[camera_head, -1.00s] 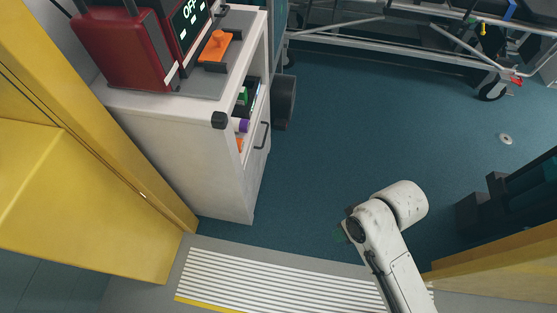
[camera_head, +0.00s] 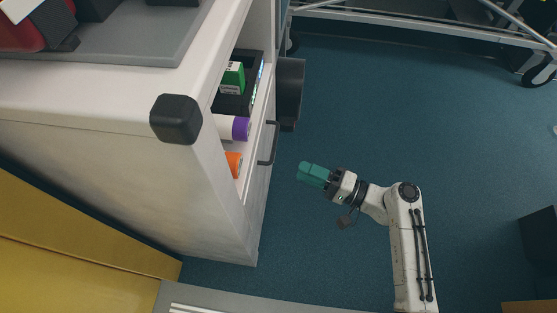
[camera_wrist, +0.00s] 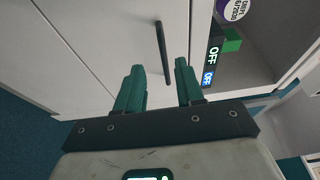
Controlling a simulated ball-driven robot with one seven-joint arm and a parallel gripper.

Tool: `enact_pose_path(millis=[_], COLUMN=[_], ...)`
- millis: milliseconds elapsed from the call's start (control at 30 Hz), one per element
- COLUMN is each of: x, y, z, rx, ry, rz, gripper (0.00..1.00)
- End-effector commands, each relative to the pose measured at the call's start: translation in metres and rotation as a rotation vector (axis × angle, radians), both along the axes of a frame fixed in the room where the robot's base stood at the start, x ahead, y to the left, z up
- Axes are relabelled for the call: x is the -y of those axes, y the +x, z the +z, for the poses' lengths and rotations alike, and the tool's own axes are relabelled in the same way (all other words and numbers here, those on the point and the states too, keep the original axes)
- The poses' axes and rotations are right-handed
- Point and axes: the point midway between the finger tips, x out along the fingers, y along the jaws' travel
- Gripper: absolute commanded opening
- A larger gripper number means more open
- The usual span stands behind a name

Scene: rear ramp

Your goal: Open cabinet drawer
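The white cabinet (camera_head: 215,205) stands at the left in the head view, with its front facing right. A dark bar handle (camera_head: 268,145) is on the drawer front below the open shelf. In the wrist view the handle (camera_wrist: 162,52) runs up and down on the white drawer front (camera_wrist: 120,30), just beyond and between the fingers. My gripper (camera_head: 303,172) has green fingers and points left toward the handle, apart from it. In the wrist view my gripper (camera_wrist: 158,80) is open, with nothing between the fingertips.
The open shelf above the drawer holds a green-and-white box (camera_head: 232,77), a purple-capped bottle (camera_head: 236,127) and an orange item (camera_head: 233,163). A black bumper (camera_head: 176,119) caps the cabinet's top corner. A stretcher frame (camera_head: 430,32) stands behind.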

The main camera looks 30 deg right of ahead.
Motion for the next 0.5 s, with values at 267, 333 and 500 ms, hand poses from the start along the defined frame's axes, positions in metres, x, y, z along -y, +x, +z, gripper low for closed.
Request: enact_pose_path(millis=[267, 333, 500], x=[0.025, 0.024, 0.012], y=[0.013, 0.017, 0.036], z=[-0.014, -0.013, -0.009], rx=[0.063, 0.066, 0.068], ry=[0.149, 0.156, 0.155], rz=[-0.101, -0.105, -0.102], gripper=[0.37, 0.37, 0.37])
